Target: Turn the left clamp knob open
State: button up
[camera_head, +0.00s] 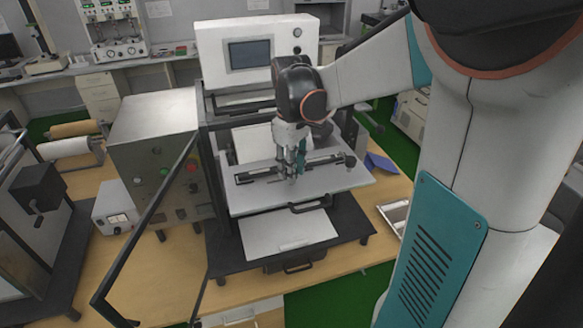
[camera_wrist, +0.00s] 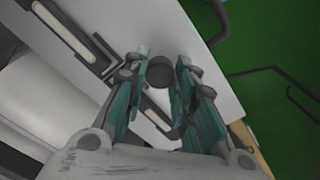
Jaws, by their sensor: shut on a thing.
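My gripper (camera_head: 291,172) points down over the white plate (camera_head: 247,203) of the test machine, near the middle of its dark clamp bar (camera_head: 255,176). In the wrist view, the teal fingers of my gripper (camera_wrist: 164,57) stand either side of a dark round knob (camera_wrist: 160,74), the left clamp knob, and are shut on it. The head view hides this knob behind the fingers. Another dark knob (camera_head: 351,160) stands free at the bar's right end. The knob's turn angle cannot be told.
The machine's open door frame (camera_head: 150,222) stands at the left front. A grey control box (camera_head: 150,150) stands left of the machine. A black handle (camera_head: 309,207) is at the plate's front edge. A metal tray (camera_head: 395,213) lies to the right.

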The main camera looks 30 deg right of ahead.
dwell(0.4)
jog(key=o, duration=1.1)
notch_tip(320, 180, up, 12)
